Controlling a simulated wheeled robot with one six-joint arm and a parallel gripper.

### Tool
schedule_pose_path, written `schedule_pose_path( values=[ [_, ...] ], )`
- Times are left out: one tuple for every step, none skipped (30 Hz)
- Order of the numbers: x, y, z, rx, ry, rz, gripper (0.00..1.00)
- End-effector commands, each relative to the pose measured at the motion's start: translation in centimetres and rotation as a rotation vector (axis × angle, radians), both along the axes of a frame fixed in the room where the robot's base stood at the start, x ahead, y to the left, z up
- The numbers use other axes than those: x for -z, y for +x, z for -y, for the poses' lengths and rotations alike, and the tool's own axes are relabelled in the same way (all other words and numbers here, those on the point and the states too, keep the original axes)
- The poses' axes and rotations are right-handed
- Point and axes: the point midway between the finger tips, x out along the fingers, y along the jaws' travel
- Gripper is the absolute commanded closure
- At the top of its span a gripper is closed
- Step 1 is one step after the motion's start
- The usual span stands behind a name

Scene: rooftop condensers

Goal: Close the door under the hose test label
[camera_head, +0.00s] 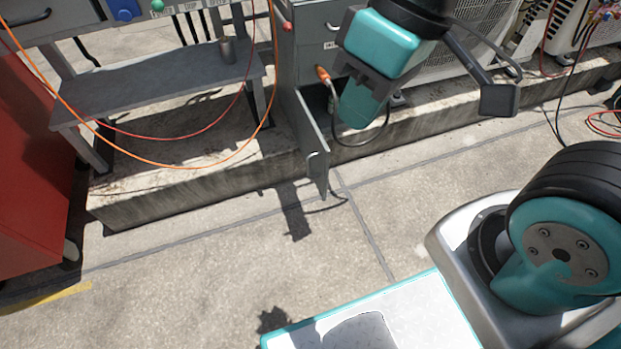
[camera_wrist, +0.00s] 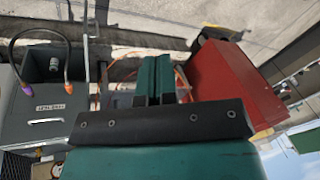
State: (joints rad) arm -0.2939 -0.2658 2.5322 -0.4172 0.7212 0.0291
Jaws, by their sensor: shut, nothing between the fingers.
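The grey cabinet (camera_head: 316,20) has its low door (camera_head: 314,140) swung open toward the front. The door shows nearly edge-on, with a light handle near its free edge. A small white label (camera_head: 331,45) is above the opening, too small to read; a label (camera_wrist: 50,107) on the cabinet also shows in the wrist view, its text unclear. My gripper (camera_head: 355,122) is shut and empty, in front of the opening and to the right of the door in the picture. Its closed teal fingers show in the wrist view (camera_wrist: 153,78).
A red cabinet (camera_head: 30,170) is at far left. Condensers (camera_head: 460,45) stand right, on a concrete curb (camera_head: 190,190). The front floor is clear.

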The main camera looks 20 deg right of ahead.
Motion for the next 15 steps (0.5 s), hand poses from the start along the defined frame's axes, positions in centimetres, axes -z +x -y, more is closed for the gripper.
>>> schedule_pose_path(
  values=[
    [2.9,1.4,-0.1,0.039,-0.039,-0.012,1.0],
    [4.3,2.4,-0.1,0.073,-0.07,-0.016,1.0],
    [6.6,4.0,-0.1,0.128,-0.118,-0.018,1.0],
    [8.5,5.3,-0.2,0.172,-0.159,-0.013,1.0],
    [10.4,6.6,-0.3,0.219,-0.203,-0.007,1.0],
    [13.0,8.4,-0.6,0.284,-0.264,0.011,1.0],
    [14.9,9.7,-0.9,0.331,-0.308,0.031,1.0],
    [16.7,10.9,-1.2,0.378,-0.352,0.054,1.0],
    [19.0,12.4,-1.6,0.438,-0.406,0.091,1.0],
    [20.6,13.4,-1.9,0.481,-0.444,0.122,1.0],
    [22.1,14.3,-2.2,0.521,-0.479,0.154,1.0],
    [23.8,15.4,-2.6,0.569,-0.52,0.202,1.0],
    [25.0,16.0,-2.9,0.602,-0.547,0.235,1.0],
    [26.0,16.5,-3.1,0.631,-0.57,0.268,1.0],
    [27.0,17.2,-3.5,0.664,-0.594,0.31,1.0]
  ],
)
